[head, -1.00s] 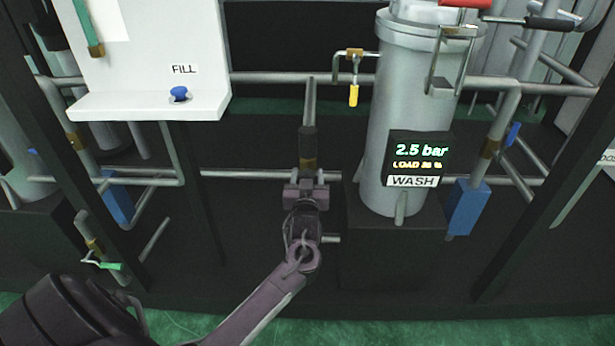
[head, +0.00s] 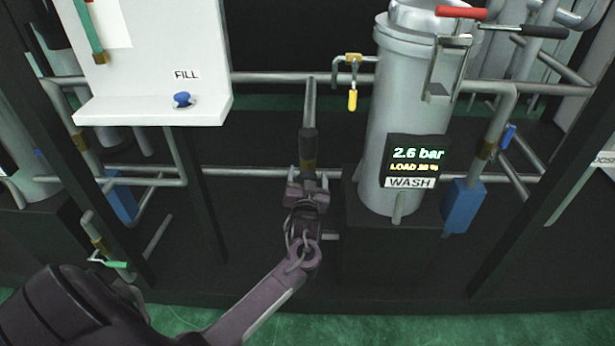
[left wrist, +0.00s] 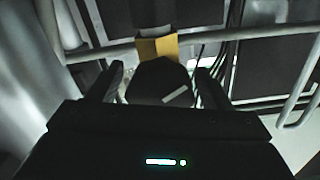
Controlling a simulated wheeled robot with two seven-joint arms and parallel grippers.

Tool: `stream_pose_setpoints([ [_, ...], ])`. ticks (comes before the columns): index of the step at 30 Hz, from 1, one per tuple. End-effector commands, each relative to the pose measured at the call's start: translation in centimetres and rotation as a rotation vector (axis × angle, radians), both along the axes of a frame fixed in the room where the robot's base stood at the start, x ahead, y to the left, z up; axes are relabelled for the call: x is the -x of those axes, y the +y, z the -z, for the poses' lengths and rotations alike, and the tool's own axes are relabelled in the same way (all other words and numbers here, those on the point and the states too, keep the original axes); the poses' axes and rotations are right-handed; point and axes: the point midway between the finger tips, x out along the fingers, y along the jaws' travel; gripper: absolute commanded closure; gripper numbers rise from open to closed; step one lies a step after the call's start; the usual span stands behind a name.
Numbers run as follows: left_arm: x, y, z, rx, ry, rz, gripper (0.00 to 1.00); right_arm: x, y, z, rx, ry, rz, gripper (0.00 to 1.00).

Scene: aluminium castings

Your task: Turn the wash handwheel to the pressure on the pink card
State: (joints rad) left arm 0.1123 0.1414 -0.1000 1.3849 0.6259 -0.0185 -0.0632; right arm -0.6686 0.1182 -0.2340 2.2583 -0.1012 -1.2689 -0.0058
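The wash display (head: 416,154) on the grey vessel reads 2.6 bar, with a smaller load line and a WASH label below it. In the left wrist view, a dark round handwheel (left wrist: 160,82) with a pale mark sits in front of a brass collar (left wrist: 157,47) on a pipe. My left gripper (head: 307,178) is at this pipe, below the brass collar. Its two fingers (left wrist: 160,85) stand on either side of the handwheel, with light gaps showing at both sides. In the head view the gripper mostly hides the wheel. No pink card is visible. My right gripper is out of view.
A white panel with a ledge (head: 150,110), a FILL label and a blue knob (head: 182,100) is at upper left. A yellow-handled valve (head: 352,99) hangs right of the pipe. A red lever (head: 461,12) is at the top right. Horizontal pipes run behind my gripper.

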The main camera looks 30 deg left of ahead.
Motion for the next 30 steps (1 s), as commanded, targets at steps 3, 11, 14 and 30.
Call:
stream_pose_setpoints([
  [3,0.0,0.0,0.0,0.0,0.0,0.0,0.27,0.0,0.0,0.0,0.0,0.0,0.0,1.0],
  [11,0.7,-0.5,0.0,0.001,0.001,0.001,0.27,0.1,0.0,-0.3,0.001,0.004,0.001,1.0],
  [14,2.0,-1.3,-0.1,0.003,0.002,0.001,0.27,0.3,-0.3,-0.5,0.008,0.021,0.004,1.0],
  [30,6.7,-4.1,0.0,0.0,0.0,0.0,0.27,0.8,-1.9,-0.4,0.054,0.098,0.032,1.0],
])
